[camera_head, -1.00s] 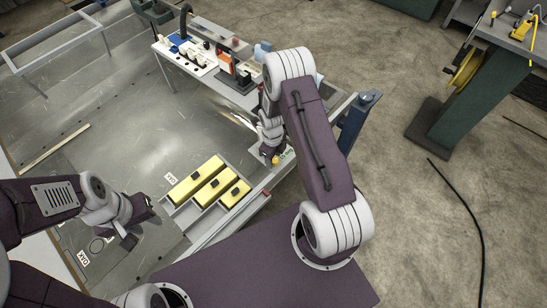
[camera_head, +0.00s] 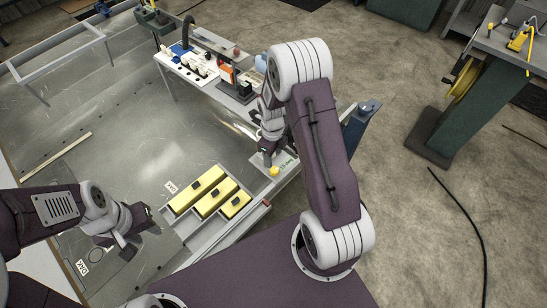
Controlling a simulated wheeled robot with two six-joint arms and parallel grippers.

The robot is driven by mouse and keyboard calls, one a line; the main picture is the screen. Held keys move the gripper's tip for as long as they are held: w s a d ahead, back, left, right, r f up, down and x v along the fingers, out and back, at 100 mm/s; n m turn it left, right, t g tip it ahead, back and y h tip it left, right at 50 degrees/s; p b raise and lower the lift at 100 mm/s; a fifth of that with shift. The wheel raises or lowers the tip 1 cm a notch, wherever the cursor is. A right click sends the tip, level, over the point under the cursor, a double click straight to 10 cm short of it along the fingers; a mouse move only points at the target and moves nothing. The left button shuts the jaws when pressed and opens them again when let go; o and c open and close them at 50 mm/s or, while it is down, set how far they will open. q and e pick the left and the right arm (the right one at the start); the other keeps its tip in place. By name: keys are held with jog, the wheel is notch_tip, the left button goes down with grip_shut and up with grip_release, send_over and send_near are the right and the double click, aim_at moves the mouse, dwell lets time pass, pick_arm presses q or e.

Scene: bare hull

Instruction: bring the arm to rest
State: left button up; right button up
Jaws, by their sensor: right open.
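My right arm reaches up from the lower right, bends at a pale elbow and hangs down. Its gripper (camera_head: 268,158) is open, just above and beside a small yellow knob (camera_head: 274,171) on a pale plate at the bench edge. I see nothing between its fingers, though they are small and partly in shadow. My left arm comes in from the left. Its gripper (camera_head: 128,247) is low over the grey metal surface (camera_head: 130,150), left of the tray, and its jaw opening is unclear.
A grey tray (camera_head: 207,232) holds yellow blocks (camera_head: 215,196) between the two grippers. A small table (camera_head: 237,96) with tools and white parts stands behind the right gripper. A blue post (camera_head: 358,125) is close to the right arm. The floor at right is open, with a black cable (camera_head: 470,215).

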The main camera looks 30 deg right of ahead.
dwell(0.3)
jog(key=s+a+r+n+t+p, duration=0.1)
jog(key=a+r+n, duration=0.2)
jog(key=r, duration=0.4)
jog(key=s+a+r+n+t+p, duration=0.1)
jog(key=a+r+n, duration=0.15)
jog(key=r, duration=0.45)
jog(key=s+a+n+g, duration=0.1)
jog(key=s+n, duration=1)
jog(key=n, duration=1.2)
jog(key=shift+a+n+y, duration=0.2)
jog(key=shift+n+y, duration=0.1)
jog(key=shift+n, duration=0.05)
